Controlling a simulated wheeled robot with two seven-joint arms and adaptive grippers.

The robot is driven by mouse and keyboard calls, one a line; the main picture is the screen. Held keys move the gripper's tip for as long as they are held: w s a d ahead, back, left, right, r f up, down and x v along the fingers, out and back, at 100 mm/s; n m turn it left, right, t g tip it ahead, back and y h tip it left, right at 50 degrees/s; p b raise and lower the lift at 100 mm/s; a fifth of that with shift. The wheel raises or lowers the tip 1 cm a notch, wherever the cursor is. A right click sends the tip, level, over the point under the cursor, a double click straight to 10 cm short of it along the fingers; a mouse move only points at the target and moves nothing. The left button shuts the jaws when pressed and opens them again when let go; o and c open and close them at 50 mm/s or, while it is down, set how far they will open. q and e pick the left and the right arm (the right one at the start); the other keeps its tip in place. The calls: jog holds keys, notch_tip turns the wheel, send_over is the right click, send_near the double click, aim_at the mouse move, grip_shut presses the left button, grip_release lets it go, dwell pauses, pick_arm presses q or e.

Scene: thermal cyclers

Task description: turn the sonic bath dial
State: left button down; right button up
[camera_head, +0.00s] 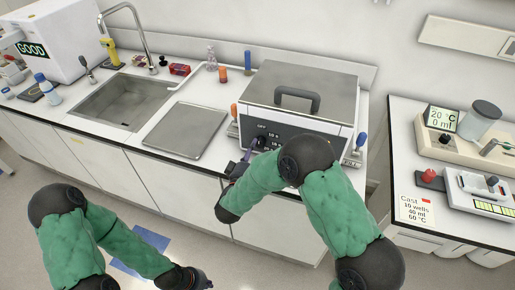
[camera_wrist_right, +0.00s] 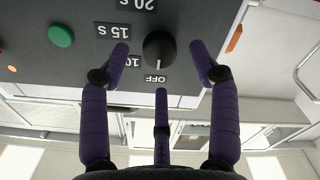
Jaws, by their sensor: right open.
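The sonic bath (camera_head: 300,95) is a metal box with a lid and handle on the counter, with a dark front panel. Its black dial (camera_wrist_right: 159,48) shows in the right wrist view among labels OFF, 10, 15 s and 20 s; its white mark points toward OFF. My right gripper (camera_wrist_right: 160,62) is open, with purple fingers on either side of the dial and a third finger below it. I see no clear contact with the dial. In the head view my right gripper (camera_head: 243,160) is at the panel, partly hidden by my arm. My left gripper (camera_head: 205,284) is low at the bottom edge, its fingers mostly hidden.
A green button (camera_wrist_right: 61,36) is on the panel left of the dial in the wrist view. A sink (camera_head: 125,98) and a flat metal plate (camera_head: 186,130) are left of the bath. A separate counter at right holds a scale-like device (camera_head: 470,135). The floor before the cabinets is open.

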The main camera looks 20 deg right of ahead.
aim_at(260, 142)
jog(key=shift+x, duration=1.45)
jog(key=c, duration=1.1)
jog(key=shift+c, duration=0.2)
